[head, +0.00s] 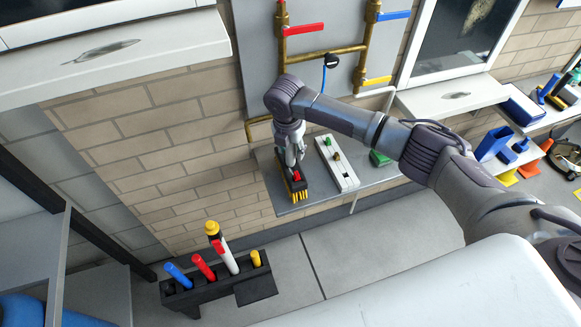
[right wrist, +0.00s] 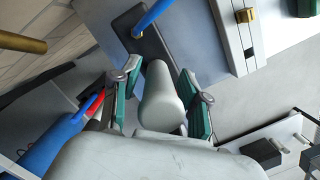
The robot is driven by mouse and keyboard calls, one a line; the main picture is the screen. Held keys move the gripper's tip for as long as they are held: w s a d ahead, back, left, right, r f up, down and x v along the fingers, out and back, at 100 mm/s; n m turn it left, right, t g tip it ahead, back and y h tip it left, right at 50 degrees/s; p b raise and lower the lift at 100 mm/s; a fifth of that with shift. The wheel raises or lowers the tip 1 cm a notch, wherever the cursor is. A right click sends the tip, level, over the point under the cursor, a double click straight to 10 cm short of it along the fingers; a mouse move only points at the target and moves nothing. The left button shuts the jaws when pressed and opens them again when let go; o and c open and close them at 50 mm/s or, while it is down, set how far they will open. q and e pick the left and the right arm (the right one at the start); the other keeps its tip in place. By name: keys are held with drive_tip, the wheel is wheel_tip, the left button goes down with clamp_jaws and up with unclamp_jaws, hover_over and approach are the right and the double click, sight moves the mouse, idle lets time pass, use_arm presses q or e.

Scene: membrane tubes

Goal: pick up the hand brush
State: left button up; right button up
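A dark block-like object with a row of yellow at its near edge (head: 299,194) and a red part on top lies at the left end of the grey wall shelf. It may be the hand brush, but I cannot tell for sure. My right gripper (head: 294,158) points down just above it and hides part of it. In the right wrist view its two green-padded fingers (right wrist: 161,78) stand apart, with a pale grey rounded form between them and a black piece (right wrist: 150,45) beyond. I see no firm grip. My left gripper is not in view.
A white strip (head: 337,163) with small green and yellow parts and a green block (head: 380,158) share the shelf. Brass pipes (head: 326,52) with coloured valve handles rise behind. A black rack (head: 215,285) with several coloured tools stands lower left. Open floor lies in front.

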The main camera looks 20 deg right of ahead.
clamp_jaws()
drive_tip(key=shift+w+r, duration=0.2)
drive_tip(key=shift+r, duration=0.4)
wheel_tip(320, 180, up, 9)
drive_tip(key=shift+s+b, duration=0.1)
drive_tip(key=shift+b, duration=0.95)
drive_tip(key=shift+c, duration=0.9)
unclamp_jaws()
clamp_jaws()
